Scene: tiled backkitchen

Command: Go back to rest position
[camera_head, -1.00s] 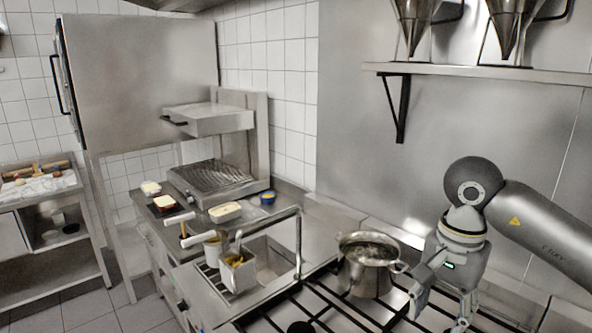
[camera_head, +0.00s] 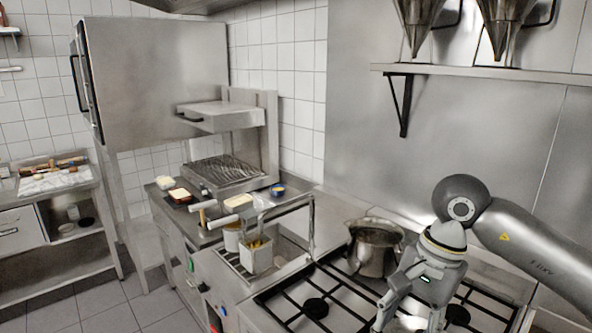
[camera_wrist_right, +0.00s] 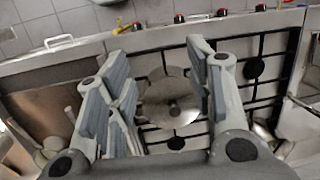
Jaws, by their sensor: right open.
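My right gripper (camera_head: 410,318) hangs over the gas hob (camera_head: 335,297), pointing down, in front of and to the right of a steel pot (camera_head: 372,258) in the head view. Its fingers are spread and hold nothing. In the right wrist view the open fingers (camera_wrist_right: 158,85) are above the hob grates, with a round metal disc (camera_wrist_right: 172,103) visible between them. The pot stands upright on the hob, partly hidden by my right arm. My left gripper is not in view.
Food containers (camera_head: 180,195) and a ribbed grill (camera_head: 222,172) stand further back. A wall shelf (camera_head: 480,72) with steel funnels is above my right arm. The floor at lower left is clear.

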